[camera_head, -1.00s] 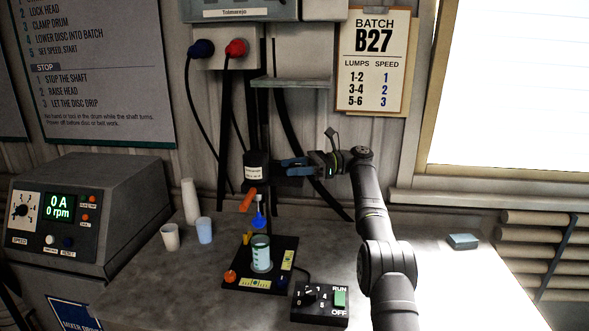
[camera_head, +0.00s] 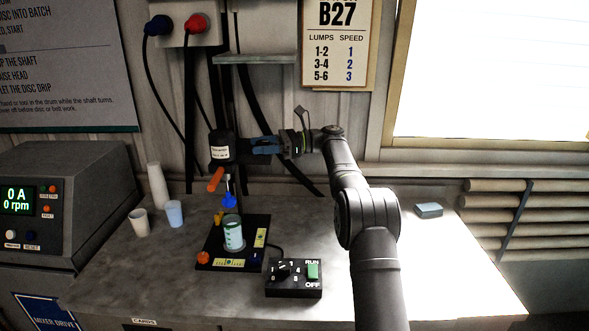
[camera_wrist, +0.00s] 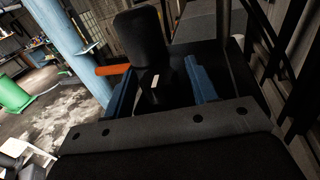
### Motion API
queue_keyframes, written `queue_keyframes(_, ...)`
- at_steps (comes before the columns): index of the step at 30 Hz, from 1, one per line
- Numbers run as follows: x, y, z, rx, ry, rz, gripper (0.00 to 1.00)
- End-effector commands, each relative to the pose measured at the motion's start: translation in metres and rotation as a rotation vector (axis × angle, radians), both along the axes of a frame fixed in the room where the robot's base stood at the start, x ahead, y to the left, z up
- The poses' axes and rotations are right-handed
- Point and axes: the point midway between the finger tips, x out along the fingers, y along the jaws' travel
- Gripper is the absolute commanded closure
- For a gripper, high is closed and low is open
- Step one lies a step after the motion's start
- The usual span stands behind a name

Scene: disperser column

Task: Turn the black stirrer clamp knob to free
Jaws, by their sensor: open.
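The black stirrer head (camera_head: 222,148) with a white label stands on its upright column in the head view. My gripper (camera_head: 262,146), with blue fingers, is close to the right of it. In the wrist view my gripper (camera_wrist: 160,88) is open, with one finger on each side of a black knob (camera_wrist: 153,92) with a short white mark. Dark clearance seems to show beside the knob, but contact is hard to judge. The knob is not clearly distinguishable in the head view. A larger black block (camera_wrist: 140,40) rises beyond it.
An orange handle (camera_head: 215,180) projects below the head, above a blue piece (camera_head: 229,200) and a can (camera_head: 233,232) on the black base. A control box (camera_head: 293,278) stands in front. Cups (camera_head: 138,221) stand left. The bench's right side is mostly clear.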

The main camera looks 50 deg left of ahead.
Motion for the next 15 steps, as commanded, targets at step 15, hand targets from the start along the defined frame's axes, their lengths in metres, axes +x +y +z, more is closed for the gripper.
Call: queue_keyframes(15,-0.0008,-0.0006,0.0015,0.000,0.001,-0.269,0.47)
